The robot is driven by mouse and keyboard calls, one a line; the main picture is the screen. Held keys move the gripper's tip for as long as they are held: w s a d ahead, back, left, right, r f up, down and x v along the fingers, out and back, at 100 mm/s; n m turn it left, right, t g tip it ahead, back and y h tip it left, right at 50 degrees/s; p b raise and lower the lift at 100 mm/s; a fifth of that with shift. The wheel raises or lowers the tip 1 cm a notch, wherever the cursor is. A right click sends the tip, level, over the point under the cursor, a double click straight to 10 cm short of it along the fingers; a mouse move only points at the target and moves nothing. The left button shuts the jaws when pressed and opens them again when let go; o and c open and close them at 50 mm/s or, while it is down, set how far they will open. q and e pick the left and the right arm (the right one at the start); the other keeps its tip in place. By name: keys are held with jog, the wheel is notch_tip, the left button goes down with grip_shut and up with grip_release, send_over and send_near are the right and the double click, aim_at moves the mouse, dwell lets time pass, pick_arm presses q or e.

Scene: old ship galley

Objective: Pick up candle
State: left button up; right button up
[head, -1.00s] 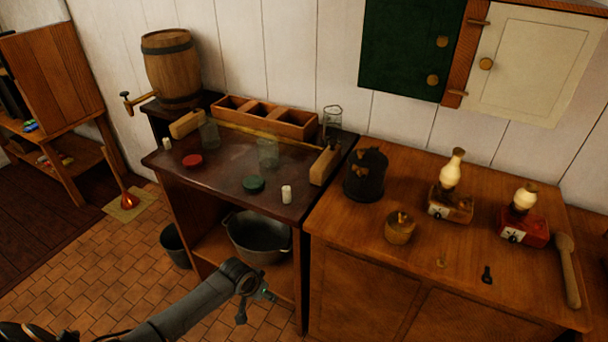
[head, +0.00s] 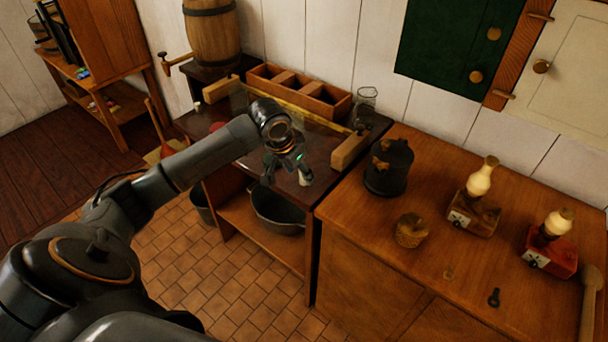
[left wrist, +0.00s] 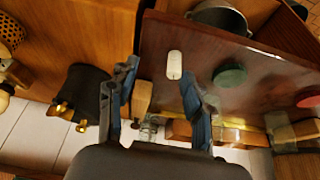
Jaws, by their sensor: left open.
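In the left wrist view the candle lies ahead of the fingertips, nearer the right finger. I cannot tell the exact height of the fingers above the table. My right gripper is not in view.
A green disc (left wrist: 230,75) and a red disc (left wrist: 309,97) lie on the same table. A wooden block (head: 350,149) and a divided wooden box (head: 300,93) stand behind. A black canister (head: 388,168) is on the counter at right. A pot (head: 277,212) sits on the shelf below.

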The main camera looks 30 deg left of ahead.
pick_arm(q)
jog(key=w+a+r+n, duration=0.1)
jog(key=w+a+r, duration=0.15)
jog(key=r, duration=0.25)
jog(key=x, duration=0.2)
jog(key=p+x, duration=0.1)
jog(key=x, duration=0.1)
jog(key=a+x, duration=0.1)
jog(key=x, duration=0.2)
jog(key=shift+s+f, duration=0.25)
jog(key=shift+w+f+p, duration=0.1)
jog(key=shift+f+p, duration=0.35)
jog(key=p+x, duration=0.1)
jog(key=x, duration=0.2)
jog(key=shift+d+f, duration=0.2)
jog(key=shift+f, duration=0.1)
jog(key=shift+w+f, duration=0.25)
jog(key=shift+f, duration=0.2)
jog(key=c, duration=1)
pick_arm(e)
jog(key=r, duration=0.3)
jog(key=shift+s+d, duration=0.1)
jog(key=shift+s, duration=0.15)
